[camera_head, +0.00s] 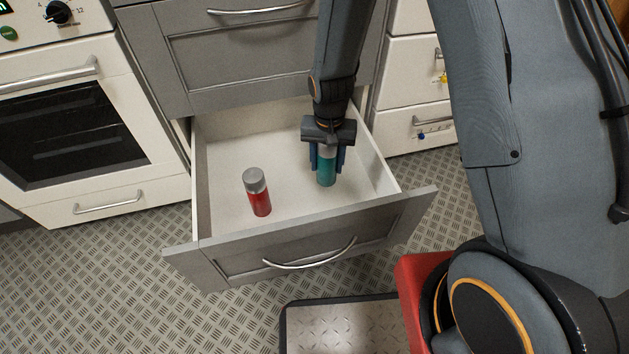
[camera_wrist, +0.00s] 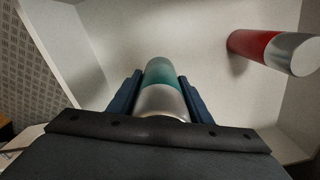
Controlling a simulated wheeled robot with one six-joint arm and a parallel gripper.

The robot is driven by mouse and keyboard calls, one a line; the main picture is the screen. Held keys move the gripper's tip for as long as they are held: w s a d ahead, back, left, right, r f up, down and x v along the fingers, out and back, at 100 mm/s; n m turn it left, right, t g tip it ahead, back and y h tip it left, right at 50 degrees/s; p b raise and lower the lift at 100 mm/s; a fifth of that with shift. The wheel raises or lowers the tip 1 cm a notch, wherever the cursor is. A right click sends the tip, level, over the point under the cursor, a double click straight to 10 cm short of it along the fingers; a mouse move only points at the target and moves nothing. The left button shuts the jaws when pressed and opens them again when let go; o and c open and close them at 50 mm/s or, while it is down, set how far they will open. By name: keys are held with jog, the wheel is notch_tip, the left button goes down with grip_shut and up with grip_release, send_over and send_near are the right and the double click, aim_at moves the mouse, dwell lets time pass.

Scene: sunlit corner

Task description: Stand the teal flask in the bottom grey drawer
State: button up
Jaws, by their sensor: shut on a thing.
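The teal flask (camera_head: 327,170) with a grey metal cap is upright inside the open bottom grey drawer (camera_head: 290,246), in its right part. My gripper (camera_head: 328,160) points down over it and is shut on it, with a blue finger on each side. In the wrist view the flask (camera_wrist: 160,90) sits between the two fingers (camera_wrist: 158,97). I cannot tell for sure whether its base touches the drawer floor.
A red flask (camera_head: 260,201) with a grey cap stands in the drawer to the left; it also shows in the wrist view (camera_wrist: 258,46). Drawer floor between the flasks is clear. A white oven (camera_head: 70,120) is at left, white drawers (camera_head: 408,80) at right.

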aim_at(327, 151)
notch_tip(327, 151, down, 8)
jog(key=b, duration=0.2)
jog(key=shift+r+b, duration=0.2)
jog(key=shift+b, duration=0.1)
jog(key=shift+f, duration=0.1)
jog(key=o, duration=1.3)
notch_tip(327, 151, up, 12)
jog(key=p, duration=0.4)
jog(key=shift+p, duration=0.4)
jog(key=shift+s+a+r, duration=0.1)
jog(key=shift+r, duration=0.2)
jog(key=s+a+r+n, duration=0.2)
jog(key=s+a+r, duration=0.15)
jog(key=r, duration=0.25)
jog(key=s+a+r+n, duration=0.2)
jog(key=s+a+r, duration=0.1)
jog(key=s+r, duration=0.25)
jog(key=s+a+r+n, duration=0.1)
jog(key=s+r+n, duration=0.1)
jog(key=s+r, duration=0.3)
jog(key=s+a+r+n+y, duration=0.1)
jog(key=s+r+n, duration=0.2)
jog(key=s, duration=0.6)
notch_tip(327, 151, up, 2)
jog(key=shift+s+r, duration=0.1)
jog(key=shift+s, duration=0.2)
